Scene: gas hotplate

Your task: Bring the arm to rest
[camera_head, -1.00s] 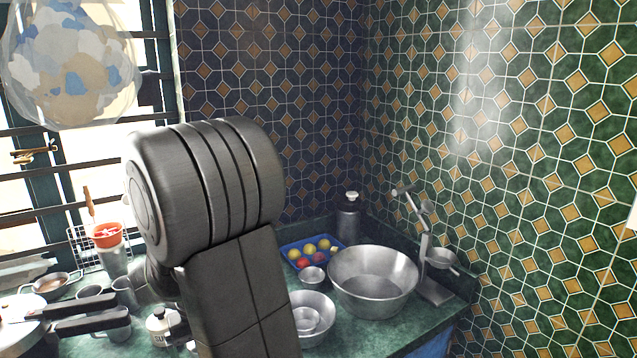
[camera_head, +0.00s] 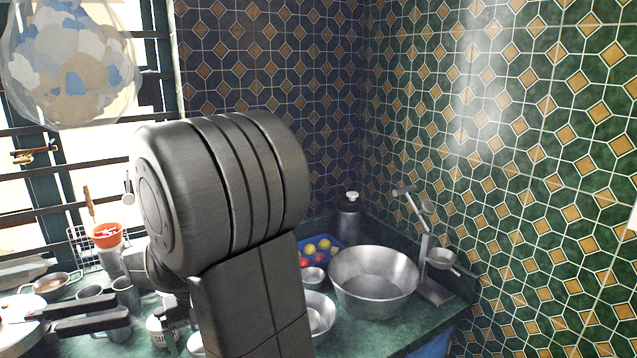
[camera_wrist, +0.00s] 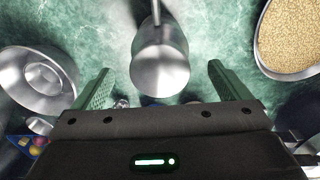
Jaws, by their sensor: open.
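My gripper (camera_wrist: 158,88) shows in the wrist view with its two green-padded fingers spread wide apart and nothing between them. It points down over the green counter (camera_wrist: 205,20). A shiny metal vessel with a long handle (camera_wrist: 158,65) shows between and beyond the fingers; I cannot tell its distance from them.
A large metal basin (camera_head: 373,282), a blue tray of fruit (camera_head: 320,250) and a metal juicer (camera_head: 428,250) stand right of my arm. Pots with black handles (camera_head: 85,318) crowd the left. A bowl of grain (camera_wrist: 292,35) lies at the wrist view's right. Tiled walls close the corner.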

